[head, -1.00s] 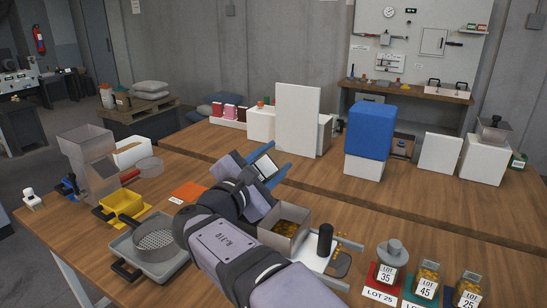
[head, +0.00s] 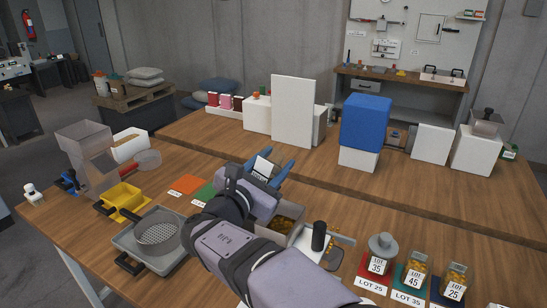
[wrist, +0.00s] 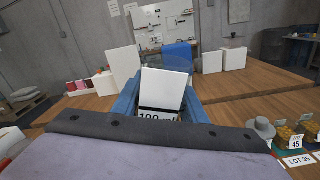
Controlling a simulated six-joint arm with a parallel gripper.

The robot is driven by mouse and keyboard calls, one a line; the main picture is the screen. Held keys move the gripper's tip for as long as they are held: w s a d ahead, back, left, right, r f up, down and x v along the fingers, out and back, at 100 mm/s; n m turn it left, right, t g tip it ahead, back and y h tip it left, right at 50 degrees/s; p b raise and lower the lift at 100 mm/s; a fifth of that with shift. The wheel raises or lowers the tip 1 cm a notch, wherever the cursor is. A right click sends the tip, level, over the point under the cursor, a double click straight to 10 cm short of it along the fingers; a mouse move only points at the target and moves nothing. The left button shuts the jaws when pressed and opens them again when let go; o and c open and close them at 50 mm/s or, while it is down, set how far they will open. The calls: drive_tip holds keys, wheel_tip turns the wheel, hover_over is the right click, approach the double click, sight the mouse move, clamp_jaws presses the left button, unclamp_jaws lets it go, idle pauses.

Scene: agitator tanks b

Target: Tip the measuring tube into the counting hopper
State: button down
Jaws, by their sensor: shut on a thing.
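My gripper (head: 268,176) has blue fingers and is shut on the measuring tube (wrist: 165,90), a clear piece with a white label reading "100 ml". In the head view the tube's white label (head: 263,166) shows between the fingers, above the middle of the near table. I cannot tell what the tube holds. A clear, boxy hopper (head: 84,138), which looks like the counting hopper, stands at the left of the table, well apart from my gripper. A yellow tray (head: 120,197) is in front of it.
A grey pan with a sieve (head: 155,233) is at the front left. A metal bin of amber pieces (head: 285,222) and a black cylinder (head: 319,236) stand near my arm. Lot jars (head: 414,275) are at the right. Orange (head: 188,185) and green (head: 204,192) mats lie between hopper and gripper.

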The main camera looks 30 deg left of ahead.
drive_tip(key=shift+d+f+n+p, duration=0.2)
drive_tip(key=shift+d+n+p, duration=0.15)
drive_tip(key=shift+n+p, duration=0.5)
drive_tip(key=shift+d+f+n+p, duration=0.15)
drive_tip(key=shift+d+n+p, duration=0.35)
drive_tip(key=shift+n, duration=0.55)
drive_tip(key=shift+a, duration=0.1)
